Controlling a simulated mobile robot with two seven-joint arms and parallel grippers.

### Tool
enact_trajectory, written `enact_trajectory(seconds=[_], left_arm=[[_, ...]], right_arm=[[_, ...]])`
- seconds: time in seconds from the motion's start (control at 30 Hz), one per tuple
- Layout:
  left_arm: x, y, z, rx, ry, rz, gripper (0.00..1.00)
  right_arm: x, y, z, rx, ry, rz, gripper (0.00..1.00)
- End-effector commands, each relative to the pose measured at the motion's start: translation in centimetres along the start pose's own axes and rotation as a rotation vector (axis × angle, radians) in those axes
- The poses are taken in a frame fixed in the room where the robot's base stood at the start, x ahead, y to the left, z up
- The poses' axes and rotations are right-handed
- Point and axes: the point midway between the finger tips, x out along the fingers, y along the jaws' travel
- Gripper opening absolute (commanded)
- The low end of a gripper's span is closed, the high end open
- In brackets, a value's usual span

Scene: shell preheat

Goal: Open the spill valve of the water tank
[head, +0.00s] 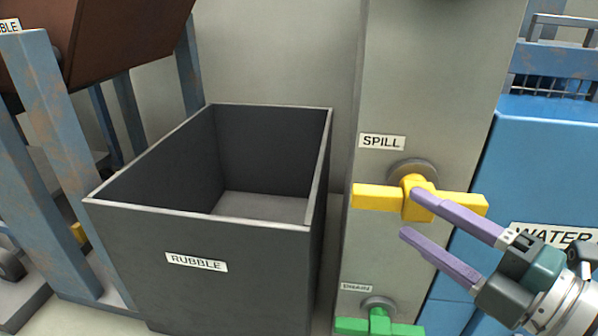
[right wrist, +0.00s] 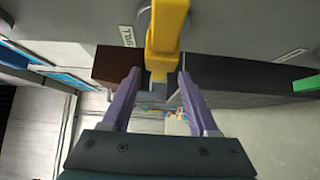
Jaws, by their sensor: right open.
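The yellow spill valve handle (head: 375,197) is a bar lying level across a round hub on the grey column, under a SPILL label (head: 382,142). My right gripper (head: 409,211) is open in front of it, its purple upper finger overlapping the hub in the head view and the lower finger below the bar. In the right wrist view the handle (right wrist: 166,28) comes down from the top, its end close to the gap between the open fingertips (right wrist: 158,75). I cannot tell whether they touch it. My left gripper is not in view.
A green handle (head: 378,325) sits lower on the same column (head: 432,70). A dark open bin labelled RUBBLE (head: 215,300) stands to the left. The blue water tank (head: 540,145) is at the right. A rusty blue frame (head: 55,160) stands at the far left.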

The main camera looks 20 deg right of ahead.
Motion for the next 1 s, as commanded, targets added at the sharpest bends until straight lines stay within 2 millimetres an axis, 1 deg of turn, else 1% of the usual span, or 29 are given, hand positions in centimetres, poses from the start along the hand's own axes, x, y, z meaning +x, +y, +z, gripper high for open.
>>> enact_trajectory(seconds=[0.03, 0.1, 0.2, 0.3, 0.43, 0.67, 0.77, 1.0], left_arm=[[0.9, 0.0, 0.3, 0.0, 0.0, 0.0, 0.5], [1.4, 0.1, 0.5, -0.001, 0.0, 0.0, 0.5], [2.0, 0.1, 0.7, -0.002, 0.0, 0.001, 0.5], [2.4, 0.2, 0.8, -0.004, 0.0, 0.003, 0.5], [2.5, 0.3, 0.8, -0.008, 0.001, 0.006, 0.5], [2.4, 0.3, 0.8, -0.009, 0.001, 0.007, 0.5], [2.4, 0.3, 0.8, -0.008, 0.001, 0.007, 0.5], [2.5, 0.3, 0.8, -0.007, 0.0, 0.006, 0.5]], right_arm=[[1.1, -0.3, 0.0, -0.003, 0.002, 0.006, 0.6], [2.5, -0.3, 0.0, -0.002, 0.002, 0.005, 0.6], [4.0, -0.3, 0.0, -0.001, 0.002, 0.004, 0.6], [5.1, -0.2, 0.0, 0.0, 0.001, 0.002, 0.6], [5.7, -0.1, 0.0, 0.0, 0.0, 0.0, 0.6], [5.8, 0.0, 0.0, 0.001, -0.001, -0.001, 0.6], [5.7, 0.0, 0.0, 0.001, -0.001, -0.001, 0.5], [5.7, 0.0, 0.0, 0.001, -0.001, -0.001, 0.23]])
